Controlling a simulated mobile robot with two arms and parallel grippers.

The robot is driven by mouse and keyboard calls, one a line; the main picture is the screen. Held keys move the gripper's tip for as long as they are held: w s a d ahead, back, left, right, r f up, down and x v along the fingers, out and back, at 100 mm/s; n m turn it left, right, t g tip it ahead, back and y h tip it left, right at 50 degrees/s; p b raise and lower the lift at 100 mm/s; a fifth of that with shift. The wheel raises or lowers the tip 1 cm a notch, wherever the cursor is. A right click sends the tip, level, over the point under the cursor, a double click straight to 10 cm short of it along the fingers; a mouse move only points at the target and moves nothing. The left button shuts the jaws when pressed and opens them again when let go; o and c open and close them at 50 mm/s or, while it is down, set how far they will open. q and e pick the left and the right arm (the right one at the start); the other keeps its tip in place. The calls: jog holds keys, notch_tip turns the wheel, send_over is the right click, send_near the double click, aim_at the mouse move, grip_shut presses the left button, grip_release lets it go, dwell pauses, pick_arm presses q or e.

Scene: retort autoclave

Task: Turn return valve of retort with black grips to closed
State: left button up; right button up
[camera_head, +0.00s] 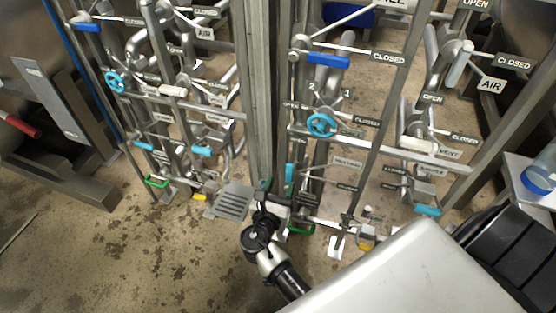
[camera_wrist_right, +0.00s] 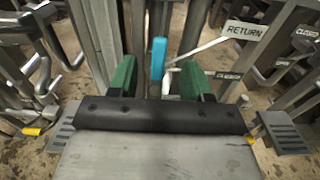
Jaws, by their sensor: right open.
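A valve handle with a cyan grip (camera_head: 289,175) stands upright on the right-hand pipe rack; it also shows in the right wrist view (camera_wrist_right: 158,58). A white RETURN sign (camera_wrist_right: 245,30) is to its right in the wrist view. No black grip is clear on this handle. My right gripper (camera_head: 277,188) is low in front of the rack. In the wrist view its two green fingers (camera_wrist_right: 158,78) are open, one on each side of the cyan grip, with gaps visible. Contact is not visible. My left gripper is out of view.
Other valves have a cyan wheel (camera_head: 320,125) and a blue grip (camera_head: 328,60). A green handle (camera_head: 300,230) is low beside my right wrist. A second rack (camera_head: 170,95) stands at the left. The stained floor (camera_head: 110,255) at lower left is clear.

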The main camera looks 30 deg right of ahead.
aim_at(289, 166)
jog(key=x, duration=0.4)
jog(key=shift+w+d+b, duration=0.1)
jog(key=shift+d+b, duration=0.1)
jog(key=shift+b, duration=0.1)
jog(key=x, duration=0.5)
jog(key=shift+b, duration=0.4)
jog(key=shift+w+d, duration=0.3)
jog(key=shift+d, duration=0.05)
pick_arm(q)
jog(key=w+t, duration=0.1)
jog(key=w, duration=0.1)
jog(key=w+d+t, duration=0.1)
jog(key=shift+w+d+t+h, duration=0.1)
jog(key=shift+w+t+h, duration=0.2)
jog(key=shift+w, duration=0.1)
pick_arm(e)
jog(key=shift+c, duration=0.2)
grip_shut()
